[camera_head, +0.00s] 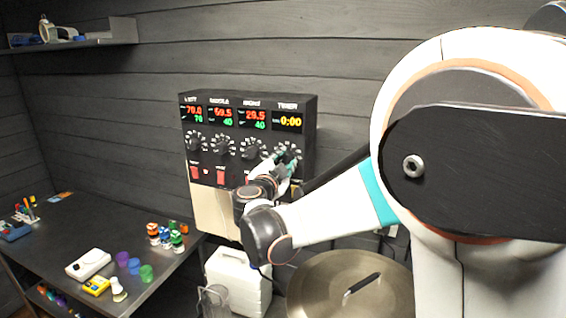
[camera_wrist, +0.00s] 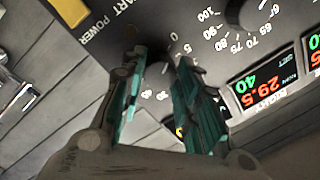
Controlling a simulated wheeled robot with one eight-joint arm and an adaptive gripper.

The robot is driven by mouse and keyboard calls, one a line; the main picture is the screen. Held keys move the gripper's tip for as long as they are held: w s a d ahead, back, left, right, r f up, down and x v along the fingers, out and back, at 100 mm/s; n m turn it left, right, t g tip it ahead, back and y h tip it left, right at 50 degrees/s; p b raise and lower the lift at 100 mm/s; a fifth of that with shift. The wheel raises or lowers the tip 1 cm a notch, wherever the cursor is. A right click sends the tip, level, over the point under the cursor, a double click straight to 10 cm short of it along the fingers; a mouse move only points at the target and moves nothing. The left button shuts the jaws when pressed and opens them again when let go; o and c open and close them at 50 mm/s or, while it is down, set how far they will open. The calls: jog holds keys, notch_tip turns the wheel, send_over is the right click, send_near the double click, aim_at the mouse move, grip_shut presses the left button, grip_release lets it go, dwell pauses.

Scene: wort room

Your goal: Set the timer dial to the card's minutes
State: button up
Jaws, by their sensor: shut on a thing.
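The timer dial (camera_head: 286,150) is the rightmost knob on the black control panel (camera_head: 246,101), below the timer display (camera_head: 288,121), which reads 0:00. My gripper (camera_head: 289,158) is at this dial and covers much of it. In the wrist view, the teal fingers of my gripper (camera_wrist: 162,58) are shut on the dark dial (camera_wrist: 157,75), one on each side. Scale numbers show around it, but I cannot tell where its pointer stands. I cannot make out a card with minutes in either view.
A neighbouring dial (camera_wrist: 252,14) sits close to the fingers. Red switches (camera_head: 221,175) are below the dials. A lidded pot (camera_head: 350,285) and a white canister (camera_head: 238,280) stand below the panel. A dark table (camera_head: 55,245) at left holds small items.

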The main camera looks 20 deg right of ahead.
jog(key=shift+m, duration=0.3)
jog(key=shift+f+m+b, duration=0.15)
jog(key=shift+m+b, duration=0.7)
jog(key=shift+m, duration=0.05)
jog(key=m+b, duration=0.2)
jog(key=m, duration=0.1)
jog(key=shift+m+h, duration=0.3)
jog(key=m+b, duration=0.2)
jog(key=m, duration=0.4)
jog(key=shift+h, duration=0.3)
jog(key=o, duration=1.1)
jog(key=shift+c, duration=0.2)
